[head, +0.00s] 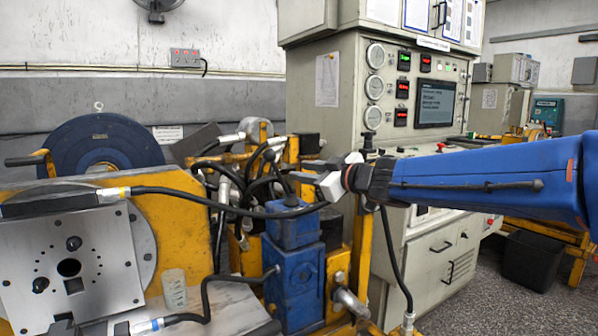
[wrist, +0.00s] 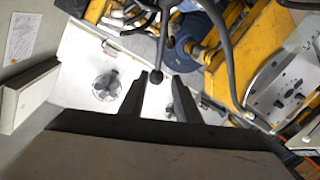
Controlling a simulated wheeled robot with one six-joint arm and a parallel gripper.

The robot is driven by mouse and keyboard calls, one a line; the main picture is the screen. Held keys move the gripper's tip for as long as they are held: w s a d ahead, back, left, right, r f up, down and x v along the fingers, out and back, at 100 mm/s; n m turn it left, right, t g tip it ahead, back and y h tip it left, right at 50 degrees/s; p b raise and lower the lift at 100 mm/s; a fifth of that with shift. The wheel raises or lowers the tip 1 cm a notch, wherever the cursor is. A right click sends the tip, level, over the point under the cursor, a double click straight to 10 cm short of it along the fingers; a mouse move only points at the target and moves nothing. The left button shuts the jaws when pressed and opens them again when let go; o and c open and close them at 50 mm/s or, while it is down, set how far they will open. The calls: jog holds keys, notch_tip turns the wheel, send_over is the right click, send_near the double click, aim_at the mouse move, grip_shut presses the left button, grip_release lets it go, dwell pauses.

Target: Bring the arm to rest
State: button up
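My blue arm (head: 480,180) reaches in from the right side of the head view, nearly level. My gripper (head: 303,171) is at its left end, in front of the hoses and the grey control cabinet. In the wrist view my gripper (wrist: 164,84) shows two dark fingers with a gap between them. The gap holds nothing; pale wall shows through it. The gripper is open and appears held in the air. I cannot tell its exact distance from the hoses behind it.
Black hoses (head: 215,203), a blue hydraulic block (head: 293,262) and a yellow frame (head: 362,265) lie below and left of the gripper. The control cabinet (head: 345,60) stands behind. A metal plate (head: 70,265) is at left. Open floor (head: 470,312) shows at lower right.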

jog(key=shift+d, duration=0.15)
jog(key=s+d+f+m+t+h, duration=0.2)
jog(key=d+m+h, duration=0.2)
jog(key=d, duration=0.5)
jog(key=s+d+f+m+t+h, duration=0.1)
jog(key=s+d+f+m+h, duration=0.2)
jog(key=d, duration=0.6)
jog(key=s+d+f+m+g+h, duration=0.3)
jog(key=s+d+f+m+h, duration=0.15)
jog(key=s+d+f, duration=0.4)
jog(key=s+d+f+m+g, duration=0.1)
jog(key=s+d+f+g, duration=0.1)
jog(key=s+f, duration=0.6)
jog(key=s+d+f+m+g, duration=0.1)
jog(key=s+f+g, duration=0.4)
jog(key=s, duration=1.1)
notch_tip(320, 180, down, 4)
jog(key=shift+s+d+r, duration=0.15)
jog(key=shift+d, duration=0.35)
